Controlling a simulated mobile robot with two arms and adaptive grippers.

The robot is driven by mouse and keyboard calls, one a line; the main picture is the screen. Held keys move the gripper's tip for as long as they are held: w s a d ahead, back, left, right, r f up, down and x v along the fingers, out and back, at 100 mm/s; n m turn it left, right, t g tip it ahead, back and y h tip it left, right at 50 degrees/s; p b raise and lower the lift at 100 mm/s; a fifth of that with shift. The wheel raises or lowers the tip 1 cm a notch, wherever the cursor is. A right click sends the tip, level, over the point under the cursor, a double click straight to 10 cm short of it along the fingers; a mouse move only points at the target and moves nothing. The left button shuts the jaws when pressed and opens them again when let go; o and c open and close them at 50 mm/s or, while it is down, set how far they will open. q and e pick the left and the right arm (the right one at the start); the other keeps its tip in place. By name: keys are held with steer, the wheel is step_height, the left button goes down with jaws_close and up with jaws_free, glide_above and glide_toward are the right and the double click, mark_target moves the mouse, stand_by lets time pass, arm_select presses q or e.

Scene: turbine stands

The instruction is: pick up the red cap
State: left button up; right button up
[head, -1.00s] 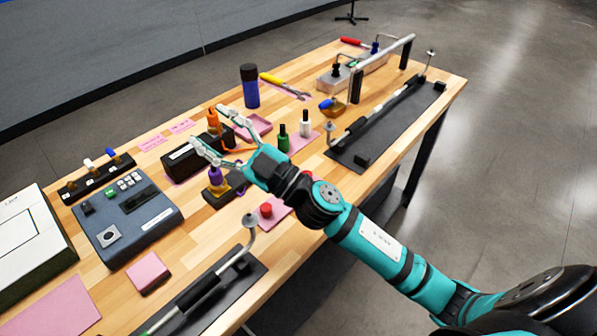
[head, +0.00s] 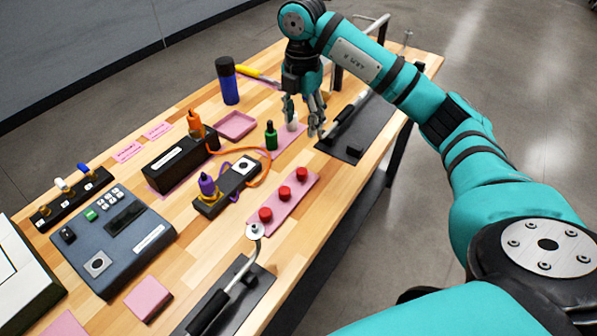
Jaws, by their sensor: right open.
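Three red caps stand in a row on a pink strip (head: 274,206) near the table's front edge. The near cap (head: 265,214), the middle cap (head: 284,193) and the far cap (head: 302,173) are all in full view. My right gripper (head: 304,122) points down beyond the far cap, clear of all three. Its fingers are apart and it holds no red cap. It is in front of or around a white bottle (head: 292,124), which it partly hides; I cannot tell if they touch. My left gripper is not in view.
A green bottle (head: 271,135) stands left of my right gripper. A black block with a purple-topped plug (head: 207,185) and an orange cable lies left of the caps. A dark mat with a rod (head: 235,285) lies at the near edge. A blue bottle (head: 228,85) stands farther back.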

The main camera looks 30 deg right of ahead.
steer(key=p, duration=0.3)
glide_above(302, 170)
steer(key=f, duration=1.1)
steer(key=shift+w+f, duration=0.15)
steer(key=shift+w, duration=0.05)
steer(key=shift+f+p, duration=0.3)
steer(key=f, duration=0.1)
steer(key=f+p, duration=0.1)
steer(key=f, duration=0.1)
steer(key=shift+s+a+f+p, duration=0.1)
steer(key=shift+s+f+p, duration=0.2)
steer(key=shift+p, duration=0.1)
steer(key=shift+f, duration=0.5)
steer(key=c, duration=0.9)
